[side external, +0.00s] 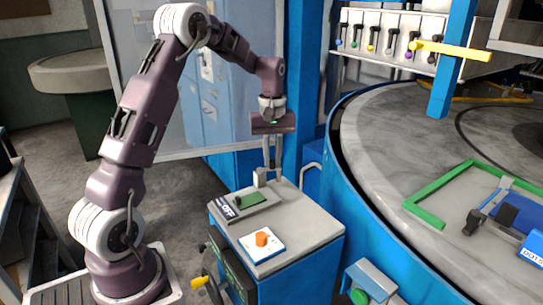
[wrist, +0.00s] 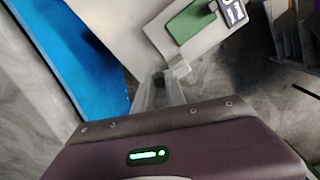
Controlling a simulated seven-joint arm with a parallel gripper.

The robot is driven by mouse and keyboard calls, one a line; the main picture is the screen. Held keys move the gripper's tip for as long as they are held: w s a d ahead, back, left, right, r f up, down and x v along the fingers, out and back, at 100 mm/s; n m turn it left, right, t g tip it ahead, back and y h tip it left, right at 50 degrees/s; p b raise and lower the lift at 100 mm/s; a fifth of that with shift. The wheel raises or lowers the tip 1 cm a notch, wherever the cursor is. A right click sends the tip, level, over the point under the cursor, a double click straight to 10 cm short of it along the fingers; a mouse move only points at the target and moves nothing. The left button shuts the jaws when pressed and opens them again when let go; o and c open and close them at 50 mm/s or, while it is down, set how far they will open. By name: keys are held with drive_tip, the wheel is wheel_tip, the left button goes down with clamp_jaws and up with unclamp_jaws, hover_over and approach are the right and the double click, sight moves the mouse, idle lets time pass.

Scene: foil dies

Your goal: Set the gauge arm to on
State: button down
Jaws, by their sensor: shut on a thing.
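My gripper (side external: 267,170) points down over the back of a grey-topped blue cabinet (side external: 305,218). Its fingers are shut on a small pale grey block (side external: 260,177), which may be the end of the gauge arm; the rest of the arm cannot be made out. In the wrist view, the fingertips (wrist: 163,80) meet this grey block (wrist: 179,68) at the edge of a pale plate. In front of the gripper is a grey unit with a green pad (side external: 250,200) and a dark label (side external: 228,208), which seems to read OFF. The pad also shows in the wrist view (wrist: 190,22).
A white plate with an orange knob (side external: 262,239) sits on the cabinet's front. A large round blue-sided table (side external: 390,150) stands close on the right, with a green frame (side external: 428,214) on it. A blue post (side external: 301,80) rises behind my gripper.

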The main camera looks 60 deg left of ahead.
drive_tip(key=m, duration=0.2)
drive_tip(key=d+m, duration=0.1)
drive_tip(key=s+m, duration=0.1)
drive_tip(key=m, duration=0.1)
drive_tip(key=shift+d+m, duration=0.2)
drive_tip(key=shift+m, duration=0.1)
drive_tip(key=m, duration=0.1)
drive_tip(key=s+m, duration=0.1)
drive_tip(key=m, duration=0.3)
drive_tip(key=shift+s+d, duration=0.3)
drive_tip(key=m, duration=0.2)
drive_tip(key=s+m, duration=0.1)
drive_tip(key=m, duration=0.1)
drive_tip(key=shift+s+m, duration=0.15)
drive_tip(key=shift+m, duration=0.25)
drive_tip(key=m, duration=0.1)
drive_tip(key=s+m, duration=0.1)
drive_tip(key=m, duration=0.3)
drive_tip(key=shift+s+a, duration=0.2)
drive_tip(key=shift+a, duration=0.15)
drive_tip(key=shift+s+a+m, duration=0.1)
drive_tip(key=shift+m, duration=0.3)
drive_tip(key=c, duration=1.4)
unclamp_jaws()
wheel_tip(320, 180, up, 7)
drive_tip(key=shift+r, duration=0.1)
